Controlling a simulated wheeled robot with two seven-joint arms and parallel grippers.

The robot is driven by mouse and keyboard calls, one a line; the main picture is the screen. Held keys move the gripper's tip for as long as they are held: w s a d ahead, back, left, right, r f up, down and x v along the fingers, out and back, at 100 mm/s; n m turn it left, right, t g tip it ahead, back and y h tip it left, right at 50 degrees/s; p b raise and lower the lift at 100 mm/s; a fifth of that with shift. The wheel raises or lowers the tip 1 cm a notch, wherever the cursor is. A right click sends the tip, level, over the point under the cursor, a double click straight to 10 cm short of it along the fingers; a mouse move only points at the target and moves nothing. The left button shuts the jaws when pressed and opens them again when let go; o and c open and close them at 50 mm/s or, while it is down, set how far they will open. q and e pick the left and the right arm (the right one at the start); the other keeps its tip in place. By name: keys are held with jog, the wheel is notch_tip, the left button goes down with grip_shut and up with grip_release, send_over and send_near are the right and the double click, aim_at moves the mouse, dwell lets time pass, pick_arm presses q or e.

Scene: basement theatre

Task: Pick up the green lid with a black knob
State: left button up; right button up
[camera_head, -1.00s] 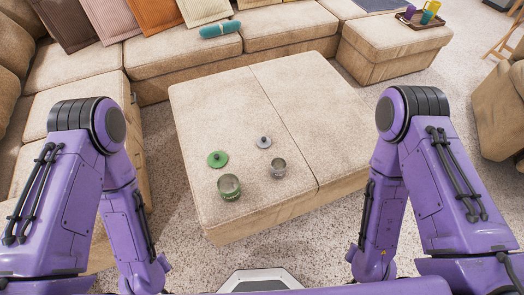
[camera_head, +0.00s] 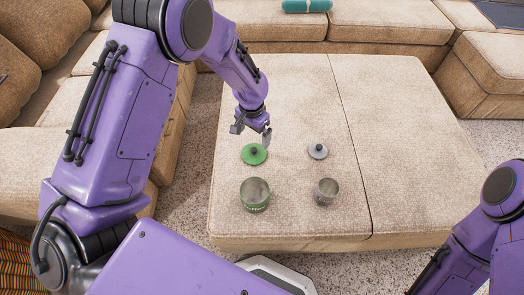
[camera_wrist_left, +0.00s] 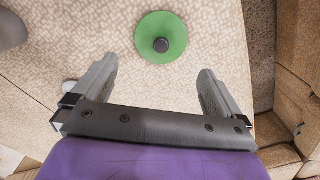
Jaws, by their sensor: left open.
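The green lid with a black knob (camera_head: 254,155) lies on the beige ottoman, behind a green pot (camera_head: 255,194). In the left wrist view the green lid (camera_wrist_left: 161,37) lies flat, beyond the fingertips and roughly centred between them, with its black knob facing me. My left gripper (camera_head: 252,130) is above and just behind the lid in the head view. In the left wrist view its two fingers (camera_wrist_left: 157,80) stand wide apart with nothing between them. My right gripper is outside the frames; only part of my right arm shows.
A grey lid (camera_head: 318,151) and a small grey pot (camera_head: 326,191) stand on the ottoman (camera_head: 410,150) to the right. The ottoman's right half is clear. A beige sofa (camera_head: 370,27) runs behind, with a teal roll (camera_head: 306,6) on it.

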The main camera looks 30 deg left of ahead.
aim_at(254, 150)
pick_arm(q)
jog(key=f, duration=0.1)
jog(key=f+b, duration=0.1)
jog(key=f, duration=0.1)
jog(key=shift+s+f, duration=0.2)
jog(key=shift+s, duration=0.15)
jog(key=shift+s+f, duration=0.15)
jog(key=f+b, duration=0.1)
jog(key=f, duration=0.1)
jog(key=w+f, duration=0.1)
jog(key=f, duration=0.2)
jog(key=shift+f+b, duration=0.1)
jog(key=shift+b, duration=0.3)
jog(key=shift+a+f, duration=0.1)
jog(key=shift+f, duration=0.3)
jog(key=shift+s+r, duration=0.1)
jog(key=shift+s, duration=0.1)
jog(key=c, duration=1.5)
grip_shut()
